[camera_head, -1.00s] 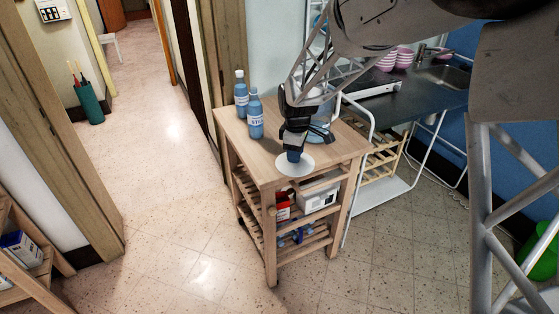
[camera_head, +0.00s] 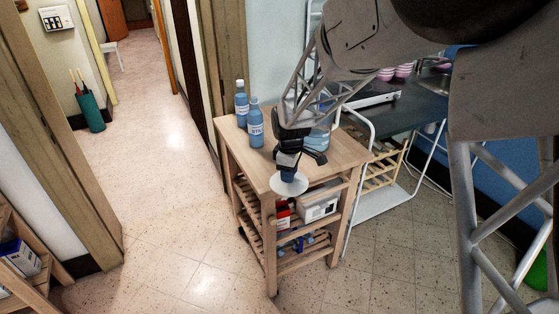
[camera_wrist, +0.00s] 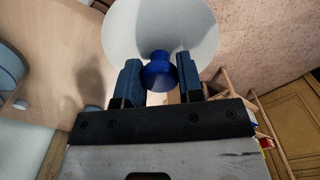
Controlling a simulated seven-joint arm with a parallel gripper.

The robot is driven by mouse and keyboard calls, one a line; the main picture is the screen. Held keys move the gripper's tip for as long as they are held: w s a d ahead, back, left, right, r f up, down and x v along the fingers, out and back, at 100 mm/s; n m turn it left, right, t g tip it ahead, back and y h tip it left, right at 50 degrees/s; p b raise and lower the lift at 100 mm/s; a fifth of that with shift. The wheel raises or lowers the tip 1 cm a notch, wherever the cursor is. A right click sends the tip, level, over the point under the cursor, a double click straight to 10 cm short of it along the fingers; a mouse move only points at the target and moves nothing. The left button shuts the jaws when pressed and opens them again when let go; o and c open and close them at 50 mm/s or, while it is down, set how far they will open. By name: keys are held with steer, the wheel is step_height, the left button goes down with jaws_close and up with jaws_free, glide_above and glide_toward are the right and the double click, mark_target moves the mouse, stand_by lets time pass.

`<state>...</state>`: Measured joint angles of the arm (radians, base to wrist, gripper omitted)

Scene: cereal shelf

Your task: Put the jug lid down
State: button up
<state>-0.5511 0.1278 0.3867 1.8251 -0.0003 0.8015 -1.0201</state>
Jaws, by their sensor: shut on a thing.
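The jug lid (camera_head: 288,187) is a pale round disc with a blue knob. My gripper (camera_head: 289,172) is shut on the knob, and the disc hangs below the fingers at the front edge of the wooden cart top. In the wrist view the lid (camera_wrist: 193,27) lies beyond the fingertips, with its blue knob (camera_wrist: 158,72) between the two fingers of my gripper (camera_wrist: 160,84). Part of the disc reaches past the cart's edge over the floor. I cannot tell whether it touches the cart top. A clear bluish jug (camera_head: 320,137) stands behind my gripper, partly hidden.
The wooden cart (camera_head: 258,176) has bare top surface to the left of the lid. Two blue bottles stand at its back left, the nearer one (camera_head: 256,124) in front. Boxes (camera_head: 318,206) sit on the shelf below. A white metal frame (camera_head: 366,165) stands close on the right.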

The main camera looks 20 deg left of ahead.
steer(key=w+a, duration=0.2)
steer(key=w, duration=0.2)
steer(key=w+a+f, duration=0.1)
steer(key=w+a, duration=0.1)
steer(key=w, duration=0.2)
steer(key=w+a, duration=0.3)
steer(key=w, duration=0.1)
steer(key=shift+a+f, duration=0.1)
steer(key=shift+f, duration=0.05)
steer(key=shift+f, duration=0.1)
steer(key=shift+f, duration=1.65)
steer(key=shift+f, duration=0.15)
steer(key=o, duration=0.9)
steer(key=shift+r, duration=6.15)
